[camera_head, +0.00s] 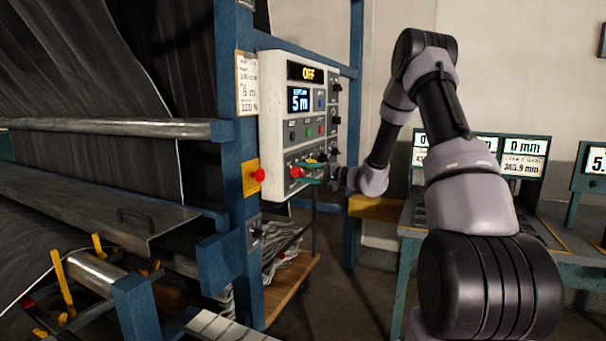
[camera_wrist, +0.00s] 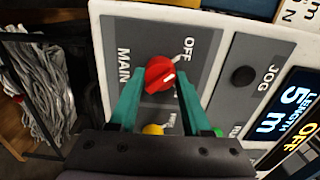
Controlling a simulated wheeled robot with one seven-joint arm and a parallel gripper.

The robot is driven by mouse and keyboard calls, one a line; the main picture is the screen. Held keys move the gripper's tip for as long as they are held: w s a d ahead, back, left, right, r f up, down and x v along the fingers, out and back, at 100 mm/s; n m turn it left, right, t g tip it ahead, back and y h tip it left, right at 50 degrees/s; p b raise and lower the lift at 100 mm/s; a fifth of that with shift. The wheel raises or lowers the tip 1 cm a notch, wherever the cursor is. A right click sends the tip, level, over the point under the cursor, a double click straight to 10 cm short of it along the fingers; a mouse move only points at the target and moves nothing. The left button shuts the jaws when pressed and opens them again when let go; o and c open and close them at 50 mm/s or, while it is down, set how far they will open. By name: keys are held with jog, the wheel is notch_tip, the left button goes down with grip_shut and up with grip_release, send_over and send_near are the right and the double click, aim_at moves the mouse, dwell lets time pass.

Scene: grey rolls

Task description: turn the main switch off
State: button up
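The main switch is a red rotary knob (camera_wrist: 159,74) on a grey panel lettered MAIN, with an OFF label (camera_wrist: 188,46) up and to its right in the wrist view. In the head view the knob (camera_head: 296,171) is at the control box's lower part, with my gripper (camera_head: 308,173) in front. The upper display (camera_head: 307,72) reads OFF.
The white control box (camera_head: 279,128) is fixed to a blue post (camera_head: 233,150). It also carries a length display reading 5 m (camera_head: 299,100) and several buttons. A red emergency button (camera_head: 258,175) on a yellow plate is close by. A bench with displays (camera_head: 523,158) stands at right.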

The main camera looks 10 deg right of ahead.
jog(key=o, duration=0.4)
jog(key=shift+d, duration=0.1)
jog(key=v, duration=1)
jog(key=shift+s+d, duration=0.25)
